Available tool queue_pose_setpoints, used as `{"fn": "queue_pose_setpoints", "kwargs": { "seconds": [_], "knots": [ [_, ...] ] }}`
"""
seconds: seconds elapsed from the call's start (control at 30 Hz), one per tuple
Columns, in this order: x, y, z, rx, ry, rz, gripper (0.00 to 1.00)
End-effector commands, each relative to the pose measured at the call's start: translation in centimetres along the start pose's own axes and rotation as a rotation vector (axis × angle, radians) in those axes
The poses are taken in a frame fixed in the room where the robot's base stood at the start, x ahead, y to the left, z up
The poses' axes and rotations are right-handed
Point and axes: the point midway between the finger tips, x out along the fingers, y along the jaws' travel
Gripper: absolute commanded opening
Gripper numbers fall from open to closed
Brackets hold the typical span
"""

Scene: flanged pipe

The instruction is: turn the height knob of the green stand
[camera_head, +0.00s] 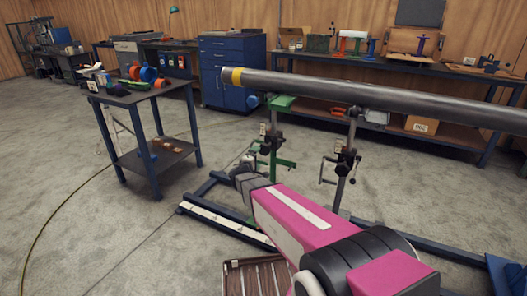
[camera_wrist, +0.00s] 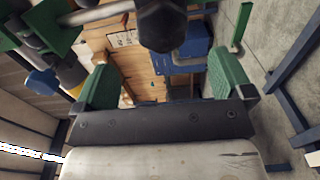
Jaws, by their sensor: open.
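The green stand (camera_head: 272,140) is under the left end of the grey pipe (camera_head: 380,95), near its yellow band. Dark clamp parts sit on its post; I cannot single out the height knob in the head view. My gripper (camera_head: 243,172) is just left of and below these parts. In the wrist view my gripper (camera_wrist: 162,62) has its two green fingers wide apart with nothing between them. A dark rounded knob end (camera_wrist: 162,24) on a grey rod shows beyond the fingertips, at the top. Green stand parts (camera_wrist: 40,28) fill the upper left.
A second, dark stand (camera_head: 346,155) holds the pipe further right. A blue base frame (camera_head: 210,185) lies on the floor. A small work table (camera_head: 125,98) with coloured parts is at left. A blue cabinet (camera_head: 231,75) and benches line the back wall. Floor at left is mostly clear.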

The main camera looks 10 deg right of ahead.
Motion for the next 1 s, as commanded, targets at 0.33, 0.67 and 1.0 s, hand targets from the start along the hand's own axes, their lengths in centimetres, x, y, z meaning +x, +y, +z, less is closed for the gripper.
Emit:
{"fn": "queue_pose_setpoints", "kwargs": {
  "seconds": [0.33,0.67,1.0],
  "knots": [
    [-0.4,0.1,-0.1,0.716,0.0,0.0,0.98],
    [-0.7,0.2,-0.2,1.272,0.0,0.001,0.98],
    [0.6,0.1,-0.3,1.387,-0.001,0.003,0.98]
  ]
}}
